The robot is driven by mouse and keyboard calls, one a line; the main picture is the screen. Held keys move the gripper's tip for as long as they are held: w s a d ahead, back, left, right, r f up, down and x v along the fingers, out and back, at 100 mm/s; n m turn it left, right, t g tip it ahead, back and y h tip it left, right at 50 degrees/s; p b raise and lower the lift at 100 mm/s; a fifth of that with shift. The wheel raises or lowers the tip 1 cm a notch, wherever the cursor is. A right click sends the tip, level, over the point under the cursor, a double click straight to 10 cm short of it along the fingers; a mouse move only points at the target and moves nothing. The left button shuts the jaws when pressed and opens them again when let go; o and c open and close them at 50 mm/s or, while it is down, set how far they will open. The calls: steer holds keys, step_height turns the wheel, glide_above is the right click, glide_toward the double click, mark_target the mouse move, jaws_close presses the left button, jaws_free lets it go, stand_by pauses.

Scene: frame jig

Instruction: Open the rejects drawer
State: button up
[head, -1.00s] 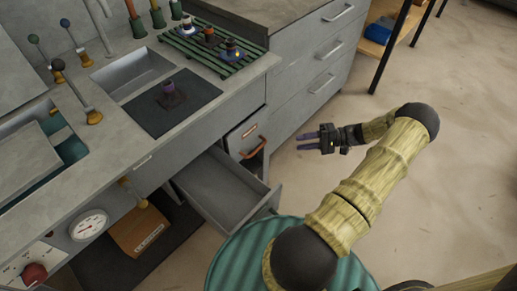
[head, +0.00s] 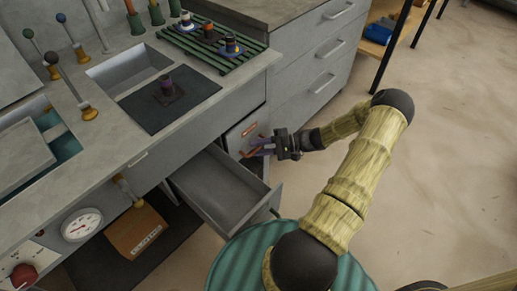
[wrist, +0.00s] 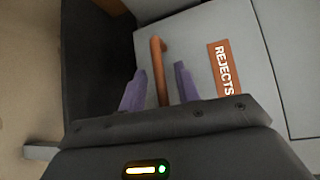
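The rejects drawer (head: 236,133) is shut in the counter front, just right of the open grey drawer. Its orange label reading REJECTS (wrist: 222,68) shows in the wrist view. Its copper bar handle (wrist: 158,70) stands between my two purple fingertips in the wrist view. My gripper (head: 255,147) is in front of this drawer, at the handle; it also shows in the wrist view (wrist: 160,88). The fingers are open, with a gap on each side of the handle. In the head view the fingers partly hide the handle.
An open, empty grey drawer (head: 225,190) sticks out left of my gripper. A teal ribbed round surface (head: 255,260) lies below it. Grey cabinets with bar handles (head: 320,75) stand to the right. The floor (head: 440,150) at right is clear.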

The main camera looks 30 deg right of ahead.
steer(key=shift+w+a, duration=0.1)
steer(key=shift+a, duration=0.05)
steer(key=shift+c, duration=0.4)
jaws_close()
